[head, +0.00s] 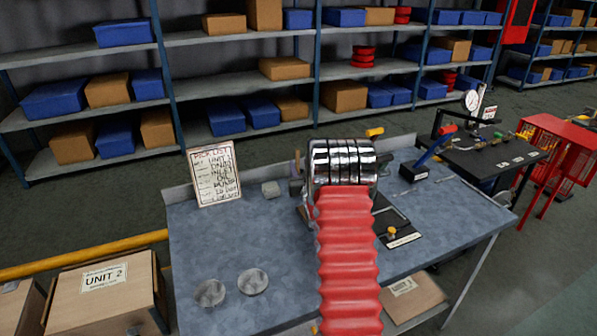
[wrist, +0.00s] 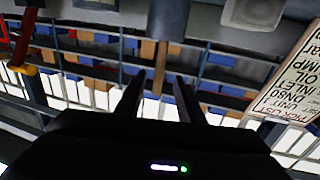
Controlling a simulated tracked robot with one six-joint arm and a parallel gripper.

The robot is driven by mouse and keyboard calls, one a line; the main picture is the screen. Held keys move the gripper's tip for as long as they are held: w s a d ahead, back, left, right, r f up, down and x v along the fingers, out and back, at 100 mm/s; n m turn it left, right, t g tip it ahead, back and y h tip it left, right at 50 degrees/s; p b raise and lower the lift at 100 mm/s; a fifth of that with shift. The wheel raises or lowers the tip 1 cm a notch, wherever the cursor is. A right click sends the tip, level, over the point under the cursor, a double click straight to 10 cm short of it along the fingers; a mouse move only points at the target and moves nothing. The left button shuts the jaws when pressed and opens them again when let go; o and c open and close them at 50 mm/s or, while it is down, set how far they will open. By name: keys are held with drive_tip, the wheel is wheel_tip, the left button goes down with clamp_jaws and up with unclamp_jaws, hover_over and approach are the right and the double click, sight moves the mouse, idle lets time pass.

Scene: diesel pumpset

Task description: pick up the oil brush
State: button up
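The oil brush (wrist: 167,20) stands upright, with a dark lower part and a wooden handle. The wrist view is upside down, so its handle points down the picture there. In the head view the brush (head: 296,186) stands near the back edge of the blue-grey workbench, just left of my arm. My gripper (wrist: 160,78) is open. In the wrist view its two dark fingers lie either side of the handle's end, with a gap showing on both sides. How deep the handle sits between them I cannot tell. My arm hides the gripper in the head view.
On the workbench (head: 205,262), a grey block (head: 271,190) and a pick-list board (head: 213,175) stand left of the brush. Two round grey discs (head: 253,282) lie at the front left. A blue-handled tool (head: 432,150) stands at the right. Shelves with boxes line the back.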

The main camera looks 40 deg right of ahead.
sight(298, 160)
drive_tip(key=shift+x, duration=2.6)
drive_tip(key=shift+d+f, duration=0.1)
clamp_jaws()
